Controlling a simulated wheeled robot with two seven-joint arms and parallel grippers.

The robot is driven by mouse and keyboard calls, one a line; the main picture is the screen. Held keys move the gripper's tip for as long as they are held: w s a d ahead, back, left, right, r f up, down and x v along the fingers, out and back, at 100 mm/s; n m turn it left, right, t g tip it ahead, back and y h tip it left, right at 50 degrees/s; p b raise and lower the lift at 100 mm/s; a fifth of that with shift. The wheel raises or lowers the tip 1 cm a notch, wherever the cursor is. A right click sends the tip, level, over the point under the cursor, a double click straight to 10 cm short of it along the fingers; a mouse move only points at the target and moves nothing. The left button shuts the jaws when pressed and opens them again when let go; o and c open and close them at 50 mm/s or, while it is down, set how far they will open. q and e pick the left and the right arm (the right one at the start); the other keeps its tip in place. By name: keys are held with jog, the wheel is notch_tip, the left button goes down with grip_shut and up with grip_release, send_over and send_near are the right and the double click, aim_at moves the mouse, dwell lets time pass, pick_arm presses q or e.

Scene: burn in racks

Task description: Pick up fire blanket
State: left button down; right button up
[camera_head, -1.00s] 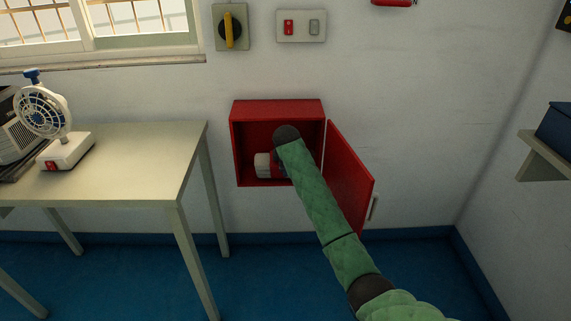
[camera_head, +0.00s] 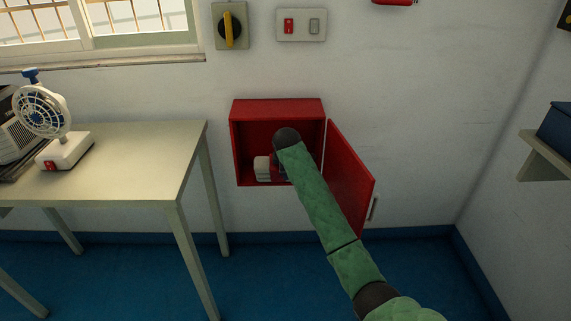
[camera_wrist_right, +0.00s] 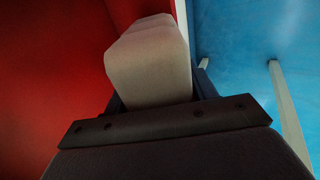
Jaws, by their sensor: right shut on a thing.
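The fire blanket (camera_head: 262,169) is a whitish roll inside the open red wall cabinet (camera_head: 277,105). Its left end shows in the head view; my right arm hides the rest. In the right wrist view the blanket (camera_wrist_right: 150,62) is a pale, rounded block directly ahead. My right gripper (camera_head: 280,172) is inside the cabinet, mostly hidden behind its own wrist. The right wrist view shows the gripper (camera_wrist_right: 155,100) shut on the blanket, with the dark jaws on either side of it. My left gripper is in neither view.
The red cabinet door (camera_head: 350,178) stands open on the right, close beside my right arm. A table (camera_head: 125,165) with a small fan (camera_head: 45,115) stands at left. A shelf (camera_head: 545,155) juts from the right wall. The blue floor below the cabinet is clear.

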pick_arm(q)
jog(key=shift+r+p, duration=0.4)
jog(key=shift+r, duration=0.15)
pick_arm(e)
jog(key=s, duration=1.7)
jog(key=shift+s+r, duration=0.15)
jog(key=shift+r, duration=0.3)
pick_arm(q)
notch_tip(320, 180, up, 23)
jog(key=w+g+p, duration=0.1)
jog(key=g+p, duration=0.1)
jog(key=p, duration=0.6)
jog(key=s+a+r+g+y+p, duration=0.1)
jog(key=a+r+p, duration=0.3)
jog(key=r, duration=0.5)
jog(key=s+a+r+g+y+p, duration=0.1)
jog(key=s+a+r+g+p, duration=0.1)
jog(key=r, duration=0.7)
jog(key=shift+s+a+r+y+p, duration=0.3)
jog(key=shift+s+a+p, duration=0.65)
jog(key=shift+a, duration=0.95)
pick_arm(e)
jog(key=shift+g, duration=2.9)
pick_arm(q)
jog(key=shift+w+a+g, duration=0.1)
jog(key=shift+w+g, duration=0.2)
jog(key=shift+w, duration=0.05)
